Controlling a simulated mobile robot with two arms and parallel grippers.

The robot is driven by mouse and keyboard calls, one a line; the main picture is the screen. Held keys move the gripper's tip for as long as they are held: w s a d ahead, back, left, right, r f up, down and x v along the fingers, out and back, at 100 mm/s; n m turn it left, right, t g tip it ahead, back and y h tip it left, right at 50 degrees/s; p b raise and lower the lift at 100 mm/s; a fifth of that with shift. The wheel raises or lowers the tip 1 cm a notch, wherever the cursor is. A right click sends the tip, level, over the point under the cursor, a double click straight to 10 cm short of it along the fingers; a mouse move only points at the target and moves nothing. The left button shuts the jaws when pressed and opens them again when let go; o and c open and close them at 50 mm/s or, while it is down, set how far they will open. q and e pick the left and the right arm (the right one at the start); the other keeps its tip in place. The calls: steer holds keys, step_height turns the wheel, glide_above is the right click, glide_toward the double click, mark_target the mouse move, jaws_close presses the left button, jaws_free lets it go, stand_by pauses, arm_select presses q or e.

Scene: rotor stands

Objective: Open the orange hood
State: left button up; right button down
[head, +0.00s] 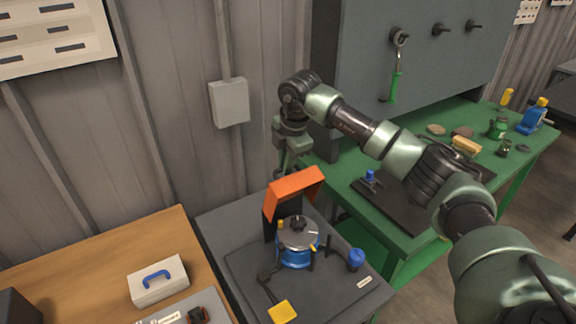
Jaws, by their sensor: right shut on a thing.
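The orange hood (295,187) stands raised on its dark back panel on the grey rotor stand (240,262). Its open underside faces the rotor, a blue housing with a silver disc (298,236). My right gripper (286,168) reaches down behind the hood and is shut at its upper edge. The fingertips are partly hidden, so the exact grip point is unclear. My left gripper is not in view.
A blue knob (356,259) and a yellow pad (282,311) are on the stand. A wooden table with a white box (158,281) is at left. A green bench (420,240) with a dark mat and several parts is at right. A wall lies behind.

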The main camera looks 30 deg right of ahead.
steer(key=shift+w+a, duration=0.1)
steer(key=shift+w, duration=0.5)
steer(key=shift+w+f, duration=0.1)
steer(key=shift+w, duration=0.65)
steer(key=shift+w+a+f, duration=0.1)
steer(key=shift+w+f, duration=0.05)
steer(key=shift+w, duration=0.5)
steer(key=shift+w+f, duration=0.15)
steer(key=shift+w, duration=0.45)
